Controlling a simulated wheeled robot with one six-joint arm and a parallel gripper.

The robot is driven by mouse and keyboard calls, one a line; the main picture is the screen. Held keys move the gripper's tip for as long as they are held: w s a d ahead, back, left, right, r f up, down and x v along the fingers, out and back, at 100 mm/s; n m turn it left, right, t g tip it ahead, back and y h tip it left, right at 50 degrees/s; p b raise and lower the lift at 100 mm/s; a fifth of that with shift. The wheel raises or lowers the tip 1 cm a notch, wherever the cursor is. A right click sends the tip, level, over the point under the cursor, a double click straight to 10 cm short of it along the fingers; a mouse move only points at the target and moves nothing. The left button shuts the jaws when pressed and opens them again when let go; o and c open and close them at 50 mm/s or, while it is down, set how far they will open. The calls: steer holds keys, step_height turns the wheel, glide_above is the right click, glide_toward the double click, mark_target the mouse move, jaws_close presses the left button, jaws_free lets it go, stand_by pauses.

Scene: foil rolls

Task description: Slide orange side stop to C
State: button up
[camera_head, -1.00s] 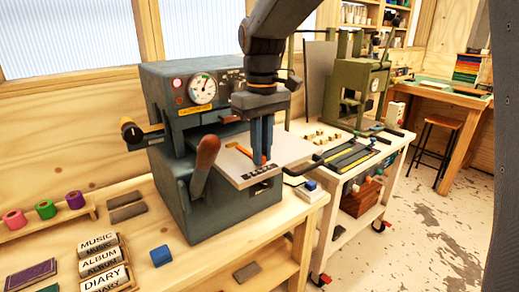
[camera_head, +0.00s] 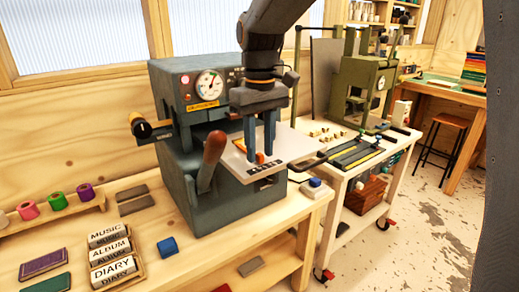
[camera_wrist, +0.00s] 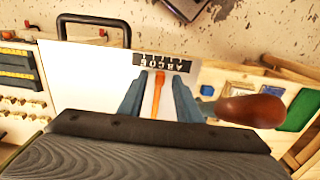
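The orange side stop (camera_head: 260,157) is a narrow bar on the pale plate (camera_head: 239,168) of the grey press. In the wrist view the stop (camera_wrist: 158,88) points toward about the middle of a dark strip with white letters (camera_wrist: 161,62); I cannot surely read the letter at its end. The strip (camera_head: 265,169) also shows at the plate's front edge in the head view. My gripper (camera_head: 260,158) points down over the plate. In the wrist view its blue fingers (camera_wrist: 157,97) are spread on either side of the stop, with gaps showing.
The press (camera_head: 211,143) has a brown-knobbed lever (camera_head: 214,149) close to the left of my gripper; the knob (camera_wrist: 250,110) also shows in the wrist view. A white cart (camera_head: 345,172) with tools stands at right. Type blocks (camera_head: 110,252) and coloured rolls (camera_head: 57,201) lie at left.

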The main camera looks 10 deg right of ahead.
step_height(320, 180, up, 7)
steer(key=shift+r+b, duration=0.1)
steer(key=shift+b, duration=0.4)
